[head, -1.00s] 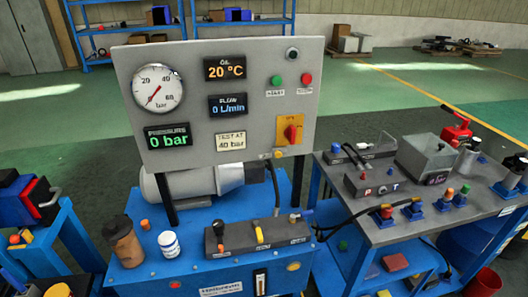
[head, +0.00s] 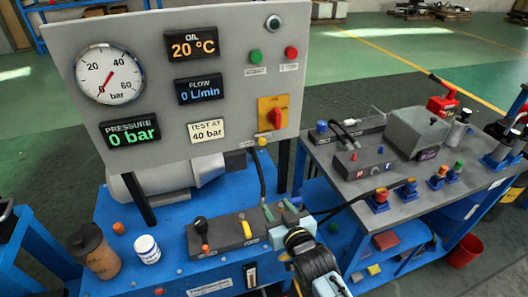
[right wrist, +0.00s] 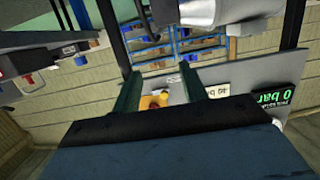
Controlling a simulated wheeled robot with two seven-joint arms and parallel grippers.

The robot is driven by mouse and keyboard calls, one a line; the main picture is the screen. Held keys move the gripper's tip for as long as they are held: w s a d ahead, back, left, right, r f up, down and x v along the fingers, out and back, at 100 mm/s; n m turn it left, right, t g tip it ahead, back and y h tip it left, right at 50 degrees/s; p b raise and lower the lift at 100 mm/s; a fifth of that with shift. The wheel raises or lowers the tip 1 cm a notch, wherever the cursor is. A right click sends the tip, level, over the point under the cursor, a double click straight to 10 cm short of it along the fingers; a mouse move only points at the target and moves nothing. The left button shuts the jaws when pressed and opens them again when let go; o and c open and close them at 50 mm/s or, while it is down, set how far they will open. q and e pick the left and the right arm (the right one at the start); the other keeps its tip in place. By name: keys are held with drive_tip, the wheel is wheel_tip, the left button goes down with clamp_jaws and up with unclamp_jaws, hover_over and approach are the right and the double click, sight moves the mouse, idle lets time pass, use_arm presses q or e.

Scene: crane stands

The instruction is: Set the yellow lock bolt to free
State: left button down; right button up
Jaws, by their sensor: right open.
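A small yellow knob, which looks like the lock bolt (head: 262,141), sits at the lower edge of the grey gauge panel, beside a small label and below the red switch. Its setting is too small to read. My right gripper (head: 280,211) is open and empty, in front of and below the knob, by the right end of the valve block. In the right wrist view the gripper's fingers (right wrist: 160,84) stand apart, with the yellow knob (right wrist: 163,97) visible between them, beyond the tips and in front of the yellow switch plate. My left gripper is not in view.
The valve block (head: 220,235) with a black-knobbed lever and a yellow lever stands just left of my right gripper. A black hose hangs behind it. A brown bottle (head: 93,252) and a white jar (head: 147,249) stand further left. A side bench (head: 350,205) with fittings is at right.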

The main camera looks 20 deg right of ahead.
sight(263, 143)
wheel_tip(263, 143, up, 10)
drive_tip(key=w+d+t, duration=0.1)
drive_tip(key=w+t, duration=0.1)
drive_tip(key=shift+m, duration=0.3)
drive_tip(key=w, duration=0.6)
drive_tip(key=w+b, duration=0.1)
drive_tip(key=w, duration=0.5)
drive_tip(key=shift+w+a, duration=0.2)
drive_tip(key=shift+w, duration=0.15)
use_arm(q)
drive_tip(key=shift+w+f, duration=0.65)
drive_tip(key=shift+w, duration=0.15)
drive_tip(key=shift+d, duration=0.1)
use_arm(e)
clamp_jaws()
